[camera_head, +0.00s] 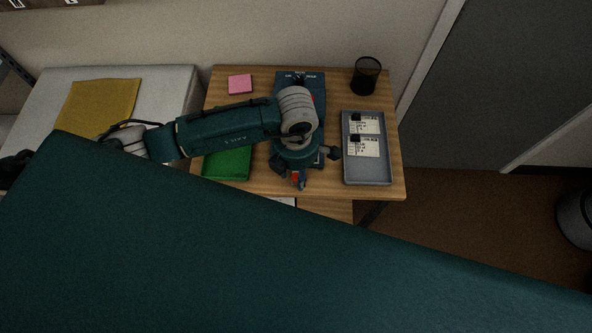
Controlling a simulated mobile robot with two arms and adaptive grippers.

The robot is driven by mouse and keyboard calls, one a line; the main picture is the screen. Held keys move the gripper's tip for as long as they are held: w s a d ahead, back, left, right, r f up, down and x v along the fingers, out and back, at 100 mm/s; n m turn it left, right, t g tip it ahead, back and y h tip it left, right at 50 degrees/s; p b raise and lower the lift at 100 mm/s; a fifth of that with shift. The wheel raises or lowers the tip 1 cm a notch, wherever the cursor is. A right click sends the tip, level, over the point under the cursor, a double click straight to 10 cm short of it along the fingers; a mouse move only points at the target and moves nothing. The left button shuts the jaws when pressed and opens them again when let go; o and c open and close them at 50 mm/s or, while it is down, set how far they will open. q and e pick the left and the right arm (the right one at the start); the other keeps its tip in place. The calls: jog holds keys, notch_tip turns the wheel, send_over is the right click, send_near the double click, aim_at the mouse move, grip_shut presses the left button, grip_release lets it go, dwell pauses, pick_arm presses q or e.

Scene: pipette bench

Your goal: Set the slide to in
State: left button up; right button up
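A dark blue device or board (314,82) with pale lettering and a small red part lies at the back middle of the wooden table. My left arm covers most of it, and I cannot make out a slide or its position. My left gripper (305,162) points down over the table's front middle, with its dark fingers spread to either side. It looks open, though the fingertips are partly hidden. A small blue and red piece (299,180) shows just in front of it; I cannot tell if they touch. My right gripper is not in view.
On the wooden table (222,98) are a pink note pad (240,84), a green tray (228,165), a black mesh cup (366,75) and a grey tray (367,176) with white labelled cards. A yellow cloth (98,105) lies on a pale surface at left.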

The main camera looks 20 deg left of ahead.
pick_arm(q)
grip_shut()
jog(key=w+a+b, duration=0.1)
jog(key=w+b, duration=0.1)
jog(key=w, duration=0.1)
jog(key=w+a+b, duration=0.1)
jog(key=w+b, duration=0.2)
jog(key=w, duration=0.1)
jog(key=w+a+b, duration=0.1)
jog(key=w+b, duration=0.2)
jog(key=shift+w+f, duration=0.2)
jog(key=shift+w, duration=0.15)
jog(key=shift+w+a+r+b, duration=0.1)
jog(key=shift+w+r+b, duration=0.05)
jog(key=shift+b, duration=0.15)
jog(key=shift+r, duration=0.2)
jog(key=shift+c, duration=0.2)
grip_release()
jog(key=shift+w, duration=0.1)
jog(key=shift+o, duration=0.2)
jog(key=shift+f, duration=0.1)
